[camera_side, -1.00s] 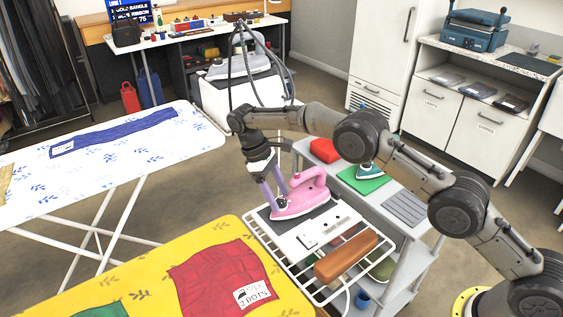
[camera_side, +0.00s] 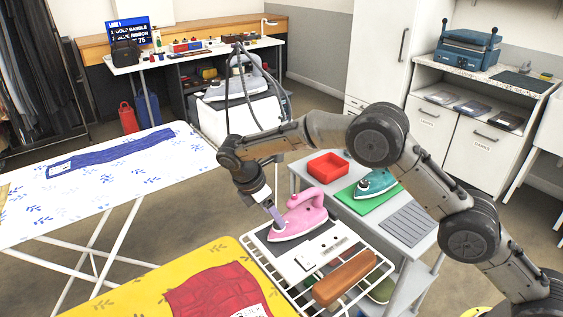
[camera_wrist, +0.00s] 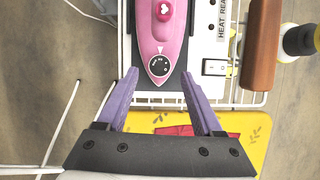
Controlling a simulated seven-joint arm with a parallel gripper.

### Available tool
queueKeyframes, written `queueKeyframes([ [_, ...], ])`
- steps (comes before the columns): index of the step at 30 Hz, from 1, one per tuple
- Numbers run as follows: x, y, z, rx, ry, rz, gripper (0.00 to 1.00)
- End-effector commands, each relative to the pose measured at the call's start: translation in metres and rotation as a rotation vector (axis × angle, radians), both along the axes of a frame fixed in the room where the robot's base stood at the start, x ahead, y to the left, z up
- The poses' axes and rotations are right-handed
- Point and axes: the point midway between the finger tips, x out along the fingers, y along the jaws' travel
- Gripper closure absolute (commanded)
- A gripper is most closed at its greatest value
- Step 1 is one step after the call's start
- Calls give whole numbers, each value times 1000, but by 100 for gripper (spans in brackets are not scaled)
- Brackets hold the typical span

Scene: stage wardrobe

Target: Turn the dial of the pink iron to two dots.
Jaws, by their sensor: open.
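The pink iron (camera_side: 302,218) sits on the dark plate of a white wire rack (camera_side: 335,275) in the side view. In the wrist view its pink body (camera_wrist: 161,30) points down the picture, with a heart mark above. Its black round dial (camera_wrist: 159,66) has a white arrow mark beside it; I cannot read its setting surely. My gripper (camera_wrist: 160,76) is open, with purple fingers on either side of the dial in the picture, and nothing is held. In the side view my gripper (camera_side: 275,218) is tilted close to the iron's left end; contact cannot be told.
A brown bar handle (camera_side: 345,277) and a white switch (camera_wrist: 214,68) lie right of the iron. A yellow ironing board (camera_side: 200,270) with red cloth is in front.

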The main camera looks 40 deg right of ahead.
Motion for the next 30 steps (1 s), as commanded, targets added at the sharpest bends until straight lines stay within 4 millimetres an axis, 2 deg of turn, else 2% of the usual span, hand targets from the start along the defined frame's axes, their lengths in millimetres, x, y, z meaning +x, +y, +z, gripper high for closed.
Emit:
queueKeyframes([
  [19,3,44,106,3,-2,-5,32],
  [21,4,26,111,14,-4,-37,32],
  [26,5,0,124,38,-16,-94,32],
  [30,1,-22,129,109,-41,-209,32],
])
